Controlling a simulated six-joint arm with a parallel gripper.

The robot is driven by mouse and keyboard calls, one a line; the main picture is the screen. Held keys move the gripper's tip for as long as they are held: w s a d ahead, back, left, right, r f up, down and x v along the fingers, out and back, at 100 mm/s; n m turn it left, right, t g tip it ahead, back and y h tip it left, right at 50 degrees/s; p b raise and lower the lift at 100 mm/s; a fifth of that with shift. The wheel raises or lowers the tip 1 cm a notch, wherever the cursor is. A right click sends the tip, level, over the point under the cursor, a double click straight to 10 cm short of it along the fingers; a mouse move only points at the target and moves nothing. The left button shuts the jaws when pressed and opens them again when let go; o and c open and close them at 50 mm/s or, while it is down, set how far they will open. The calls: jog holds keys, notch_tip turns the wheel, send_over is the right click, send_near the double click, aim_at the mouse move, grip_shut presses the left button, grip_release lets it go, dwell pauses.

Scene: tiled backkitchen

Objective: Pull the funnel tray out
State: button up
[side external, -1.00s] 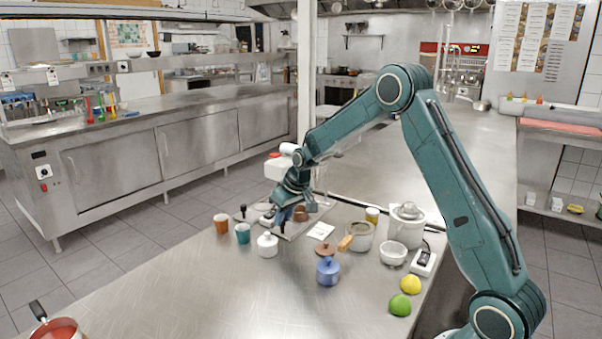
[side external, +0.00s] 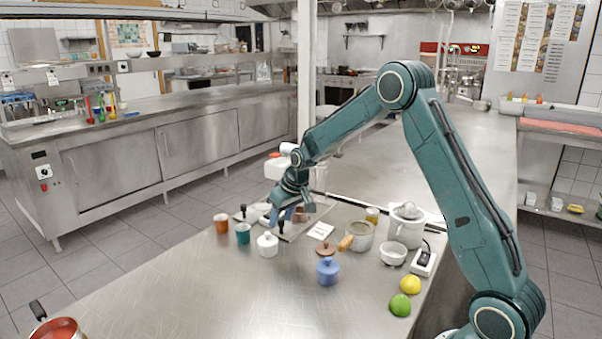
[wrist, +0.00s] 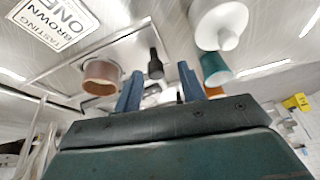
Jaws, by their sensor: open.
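The funnel tray (side external: 317,213) is a flat grey metal tray at the far end of the steel counter. Upright black knobs stand at its front edge (side external: 281,227) and left corner (side external: 243,211). A brown round cup-like piece (side external: 302,214) is at the tray; it also shows in the wrist view (wrist: 101,78). My gripper (side external: 288,214) is low over the tray, close to the front knob. In the wrist view my gripper (wrist: 159,88) has its blue fingers apart, with a black knob (wrist: 155,64) showing in line with the gap. I cannot tell whether anything touches.
The front-left counter is mostly clear.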

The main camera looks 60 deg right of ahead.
jog(key=v, duration=1.3)
jog(key=shift+r, duration=0.2)
jog(key=s+a+r+n, duration=0.1)
jog(key=s+a+r, duration=0.35)
jog(key=s, duration=0.35)
jog(key=s+a+r, duration=0.3)
jog(key=s+a, duration=0.3)
jog(key=s, duration=0.1)
jog(key=s+a+f, duration=0.1)
jog(key=s+a, duration=0.1)
jog(key=s, duration=0.5)
jog(key=s+a+f+t, duration=0.1)
jog(key=s+a, duration=0.1)
jog(key=s, duration=0.6)
jog(key=shift+s+f+n, duration=0.2)
jog(key=shift+f+n, duration=0.2)
